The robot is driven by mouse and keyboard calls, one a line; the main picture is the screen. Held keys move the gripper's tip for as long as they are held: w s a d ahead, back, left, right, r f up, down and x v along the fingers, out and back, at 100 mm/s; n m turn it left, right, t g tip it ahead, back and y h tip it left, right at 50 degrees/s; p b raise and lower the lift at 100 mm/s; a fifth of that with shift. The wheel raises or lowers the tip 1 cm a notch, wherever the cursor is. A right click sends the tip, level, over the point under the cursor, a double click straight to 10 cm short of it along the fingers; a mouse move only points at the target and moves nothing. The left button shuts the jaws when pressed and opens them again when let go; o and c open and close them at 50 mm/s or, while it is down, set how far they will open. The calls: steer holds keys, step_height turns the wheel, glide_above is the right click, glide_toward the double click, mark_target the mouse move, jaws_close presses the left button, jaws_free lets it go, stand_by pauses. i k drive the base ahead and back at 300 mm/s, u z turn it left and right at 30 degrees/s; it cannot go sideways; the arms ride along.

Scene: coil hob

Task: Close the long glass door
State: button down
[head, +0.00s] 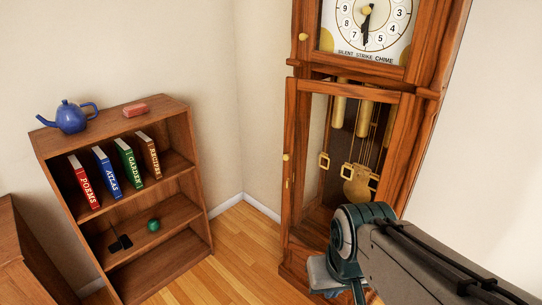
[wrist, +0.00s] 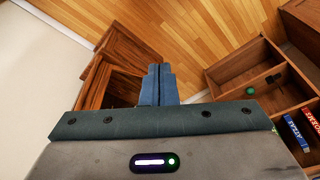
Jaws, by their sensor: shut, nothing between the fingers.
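The tall wooden clock (head: 420,75) stands at the right in the head view. Its long glass door (head: 291,130) has a wooden frame and a small brass knob (head: 285,157) on its left side. Brass weights and a pendulum (head: 357,187) show through it. The door looks slightly ajar, but I cannot tell the gap; its lower right part is hidden by my arm. My gripper is low in front of the clock in the head view. In the wrist view my gripper (wrist: 158,72) is shut and empty, beside the clock's brown woodwork (wrist: 116,55); contact cannot be told.
A bookcase (head: 120,135) stands at the left with several books, a blue teapot (head: 70,117), a red block (head: 135,109) and a green ball (head: 153,225). Another wooden cabinet (head: 25,260) is at the lower left. Bare floor (head: 235,255) lies between bookcase and clock.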

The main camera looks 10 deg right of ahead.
mark_target(405, 100)
steer(key=z, duration=0.2)
steer(key=i, duration=0.95)
steer(key=z, duration=0.7)
